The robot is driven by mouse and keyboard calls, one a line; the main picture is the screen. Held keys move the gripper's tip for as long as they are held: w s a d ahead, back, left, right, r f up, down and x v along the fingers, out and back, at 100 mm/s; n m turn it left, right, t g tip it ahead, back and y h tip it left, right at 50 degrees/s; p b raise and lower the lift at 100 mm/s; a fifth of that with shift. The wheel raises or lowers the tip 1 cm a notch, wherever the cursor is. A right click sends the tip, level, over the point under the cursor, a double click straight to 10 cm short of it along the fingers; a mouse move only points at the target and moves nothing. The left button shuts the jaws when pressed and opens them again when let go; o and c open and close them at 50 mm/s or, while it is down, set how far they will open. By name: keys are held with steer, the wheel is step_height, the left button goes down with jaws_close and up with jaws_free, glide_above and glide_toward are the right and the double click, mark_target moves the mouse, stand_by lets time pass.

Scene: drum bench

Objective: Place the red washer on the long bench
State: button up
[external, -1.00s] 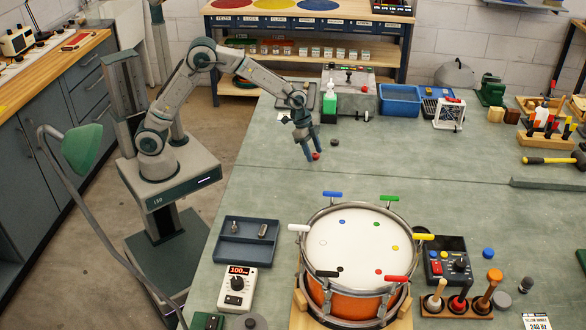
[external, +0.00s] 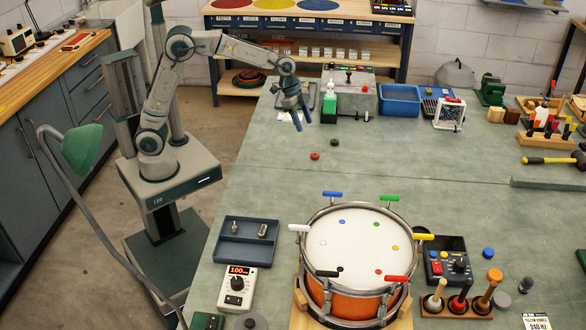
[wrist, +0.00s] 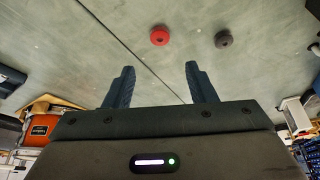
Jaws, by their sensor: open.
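The red washer (external: 315,156) lies flat on the green top of the long bench (external: 262,190), left of a dark grey washer (external: 335,142). In the wrist view the red washer (wrist: 159,35) shows beyond my fingertips, roughly between their lines, with the dark washer (wrist: 223,39) to its right. My gripper (external: 303,126) is open and empty. It hangs above the bench, up and to the left of the red washer, apart from it. Its two fingers (wrist: 160,68) are spread in the wrist view.
A drum (external: 358,255) with coloured tuning keys stands at the front of the bench. A blue tray (external: 247,252) lies left of it. The bench around the washers is clear.

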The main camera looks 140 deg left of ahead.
steer(key=w+d+r+m+g+h, duration=0.1)
steer(key=w+d, duration=0.1)
steer(key=d, duration=1.1)
steer(key=w+d+r+m, duration=0.1)
steer(key=w+d+r, duration=0.1)
steer(key=d, duration=1.2)
steer(key=s+d+f+m, duration=0.1)
steer(key=s+d+f, duration=0.1)
steer(key=s+d, duration=0.4)
steer(key=s+d+f, duration=0.2)
steer(key=s+d, duration=0.5)
steer(key=d, duration=0.5)
steer(key=shift+m+g, duration=0.4)
